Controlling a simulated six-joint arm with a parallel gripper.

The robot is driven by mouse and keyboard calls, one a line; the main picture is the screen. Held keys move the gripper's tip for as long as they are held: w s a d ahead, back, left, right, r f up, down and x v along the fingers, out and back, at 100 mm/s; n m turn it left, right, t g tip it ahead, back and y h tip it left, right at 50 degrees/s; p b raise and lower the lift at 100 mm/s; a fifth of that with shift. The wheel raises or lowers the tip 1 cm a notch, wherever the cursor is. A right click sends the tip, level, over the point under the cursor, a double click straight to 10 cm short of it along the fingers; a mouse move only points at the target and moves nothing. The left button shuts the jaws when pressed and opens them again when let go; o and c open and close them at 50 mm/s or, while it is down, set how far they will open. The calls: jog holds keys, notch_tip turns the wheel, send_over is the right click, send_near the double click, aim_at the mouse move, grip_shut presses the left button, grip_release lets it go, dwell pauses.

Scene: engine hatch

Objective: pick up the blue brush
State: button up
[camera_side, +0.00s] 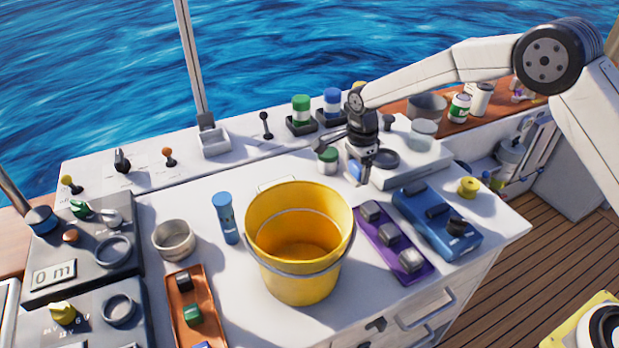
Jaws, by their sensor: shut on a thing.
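My gripper (361,172) is right of the centre of the white console top, behind the yellow bucket and pointing down.
A yellow bucket (272,272) stands in front of my gripper. A green-topped jar (327,159) is close to my gripper's left. Purple (416,267) and blue (424,222) switch panels lie to the right.

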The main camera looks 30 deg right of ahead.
jog(key=s+d+r, duration=0.1)
jog(key=s+r, duration=0.6)
jog(key=s, duration=0.4)
jog(key=shift+s+d, duration=0.25)
jog(key=shift+d, duration=0.05)
dwell(0.3)
